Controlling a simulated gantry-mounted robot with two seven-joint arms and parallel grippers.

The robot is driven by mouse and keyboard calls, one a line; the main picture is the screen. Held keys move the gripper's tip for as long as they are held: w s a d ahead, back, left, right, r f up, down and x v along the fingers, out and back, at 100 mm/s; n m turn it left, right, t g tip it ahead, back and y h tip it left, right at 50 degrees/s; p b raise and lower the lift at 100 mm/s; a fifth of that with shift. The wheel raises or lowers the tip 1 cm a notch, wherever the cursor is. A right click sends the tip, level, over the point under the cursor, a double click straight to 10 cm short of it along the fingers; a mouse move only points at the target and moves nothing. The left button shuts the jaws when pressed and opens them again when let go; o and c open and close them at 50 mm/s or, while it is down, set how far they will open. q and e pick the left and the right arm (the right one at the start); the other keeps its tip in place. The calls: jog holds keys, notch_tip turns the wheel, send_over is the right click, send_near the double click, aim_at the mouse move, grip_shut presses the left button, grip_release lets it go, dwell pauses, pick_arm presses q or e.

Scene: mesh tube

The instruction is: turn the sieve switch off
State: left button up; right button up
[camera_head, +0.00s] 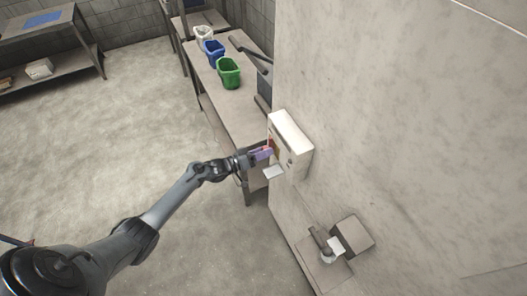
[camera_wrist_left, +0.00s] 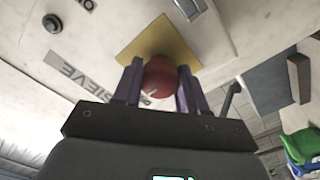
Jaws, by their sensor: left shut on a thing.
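The sieve switch is a red rounded knob (camera_wrist_left: 159,77) on a yellow plate (camera_wrist_left: 160,40), mounted on a white control box (camera_head: 291,137) on the wall. The word SIEVE (camera_wrist_left: 85,72) is printed beside the plate, upside down in the left wrist view. My left gripper (camera_head: 268,153) reaches the front of the box, and its purple fingers show in the left wrist view (camera_wrist_left: 158,85). The fingers are on both sides of the red knob and shut on it. In the head view the knob is mostly hidden by the gripper. My right gripper is out of view.
A table (camera_head: 237,112) behind the box holds green (camera_head: 229,72), blue (camera_head: 213,54) and white (camera_head: 203,34) bins. A grey block fixture (camera_head: 352,236) sits low on the wall at the lower right.

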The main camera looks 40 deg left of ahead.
pick_arm(q)
jog(key=shift+f, duration=0.15)
jog(key=o, duration=1.1)
jog(key=shift+c, duration=0.2)
jog(key=shift+s, duration=0.15)
jog(key=b+v, duration=0.1)
jog(key=v, duration=0.9)
jog(key=shift+s, duration=0.3)
jog(key=shift+a, duration=0.15)
